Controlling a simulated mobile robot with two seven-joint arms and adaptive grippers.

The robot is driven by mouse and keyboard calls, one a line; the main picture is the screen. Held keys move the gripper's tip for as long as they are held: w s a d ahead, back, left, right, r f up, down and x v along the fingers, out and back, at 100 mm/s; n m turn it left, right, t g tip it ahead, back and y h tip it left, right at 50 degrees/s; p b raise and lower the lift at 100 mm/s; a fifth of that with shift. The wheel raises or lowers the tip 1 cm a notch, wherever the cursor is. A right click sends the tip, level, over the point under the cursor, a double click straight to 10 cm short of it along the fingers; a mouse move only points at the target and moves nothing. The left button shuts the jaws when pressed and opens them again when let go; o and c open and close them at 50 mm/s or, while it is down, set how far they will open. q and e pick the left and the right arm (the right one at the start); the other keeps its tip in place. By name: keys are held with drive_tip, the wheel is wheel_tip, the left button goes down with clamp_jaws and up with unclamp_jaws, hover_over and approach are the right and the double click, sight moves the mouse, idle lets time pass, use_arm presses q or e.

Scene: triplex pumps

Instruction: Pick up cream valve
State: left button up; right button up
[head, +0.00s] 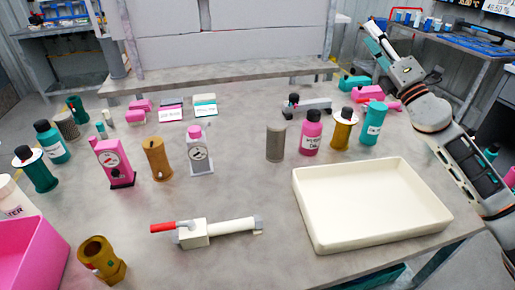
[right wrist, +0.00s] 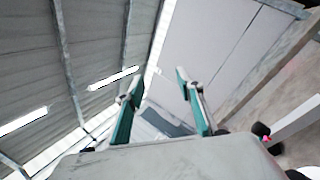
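The cream valve (head: 206,232) lies on its side near the front middle of the grey table. It has a boxy body, a pipe pointing right and a red lever handle pointing left. My right gripper (head: 374,38) is raised at the upper right of the head view, far from the valve. In the right wrist view my right gripper (right wrist: 158,84) has its teal fingers spread, with nothing between them, pointing toward the walls and roof. My left gripper is not in view.
An empty cream tray (head: 316,222) is right of the valve. A brass fitting (head: 101,260) and a pink bin (head: 32,255) are at front left. Several bottles, gauges and cylinders, including a brown cylinder (head: 158,160), stand behind. The table around the valve is clear.

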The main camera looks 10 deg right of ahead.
drive_tip(key=a+n+g+y, duration=0.7)
drive_tip(key=a+n+y, duration=0.3)
drive_tip(key=a, duration=1.1)
drive_tip(key=s+a+f+n+g+y, duration=0.15)
drive_tip(key=s+a+n+g, duration=0.25)
drive_tip(key=a, duration=0.4)
drive_tip(key=s+a+f+n+g, duration=0.3)
drive_tip(key=a+n+g, duration=0.1)
drive_tip(key=a, duration=0.3)
drive_tip(key=n+g+h, duration=0.7)
hover_over(232, 223)
drive_tip(key=w, duration=0.4)
wheel_tip(232, 223, down, 11)
drive_tip(key=s+d+f+n+g+h, duration=0.1)
drive_tip(key=s+d+f+n+h, duration=0.1)
drive_tip(key=s+d+f+h, duration=0.25)
drive_tip(key=x, duration=1.1)
drive_tip(key=shift+w+a, duration=0.1)
drive_tip(key=shift+a, duration=0.2)
drive_tip(key=shift+a+f, duration=0.15)
drive_tip(key=shift+f, duration=0.25)
drive_tip(key=shift+f, duration=0.25)
